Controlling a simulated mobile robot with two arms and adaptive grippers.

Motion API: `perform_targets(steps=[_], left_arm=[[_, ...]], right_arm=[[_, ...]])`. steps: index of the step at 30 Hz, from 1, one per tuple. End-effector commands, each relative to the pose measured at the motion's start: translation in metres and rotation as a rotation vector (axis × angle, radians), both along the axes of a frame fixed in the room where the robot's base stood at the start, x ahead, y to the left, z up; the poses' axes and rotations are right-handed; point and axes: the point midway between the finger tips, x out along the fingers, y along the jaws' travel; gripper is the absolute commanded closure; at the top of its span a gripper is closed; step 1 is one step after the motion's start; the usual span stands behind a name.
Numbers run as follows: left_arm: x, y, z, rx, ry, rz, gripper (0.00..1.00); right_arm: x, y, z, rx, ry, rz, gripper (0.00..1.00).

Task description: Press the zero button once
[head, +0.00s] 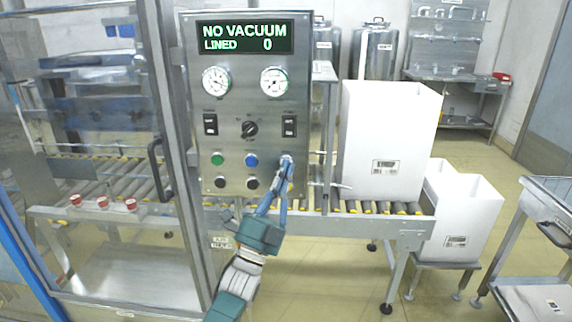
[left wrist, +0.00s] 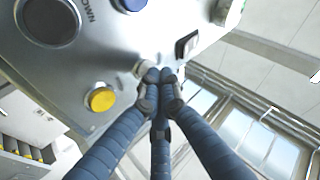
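The control panel (head: 245,110) stands upright at centre in the head view. Its display (head: 245,37) reads "NO VACUUM" and "LINED 0". Green (head: 217,160) and blue (head: 251,160) buttons sit above two black ones. My left gripper (head: 286,161) is at the right end of the upper button row, its blue fingers together and empty. In the left wrist view its tips (left wrist: 159,78) meet beside a pale round button (left wrist: 142,68), partly covered; I cannot tell whether they touch. A yellow button (left wrist: 101,98) is nearby. No zero label is readable. My right gripper is out of view.
Two gauges (head: 216,80) and a rotary knob (head: 250,129) are on the panel. A roller conveyor (head: 370,207) runs behind, carrying a tall white box (head: 388,140). A clear guard door with a black handle (head: 160,170) is at left.

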Motion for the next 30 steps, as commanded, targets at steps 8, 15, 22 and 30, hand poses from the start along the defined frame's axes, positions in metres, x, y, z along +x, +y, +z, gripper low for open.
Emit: perform_targets(steps=[8,15,22,30], left_arm=[[-0.008,0.001,0.001,0.0,0.0,0.001,1.0],[-0.016,0.001,0.0,0.0,0.0,0.001,1.0],[-0.016,0.001,0.0,0.0,0.0,0.0,1.0],[-0.04,0.002,0.003,-0.001,0.002,0.0,1.0]], right_arm=[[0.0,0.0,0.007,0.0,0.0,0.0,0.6],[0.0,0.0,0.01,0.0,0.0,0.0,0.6],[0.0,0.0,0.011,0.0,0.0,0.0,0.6],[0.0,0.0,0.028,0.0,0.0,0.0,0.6]])
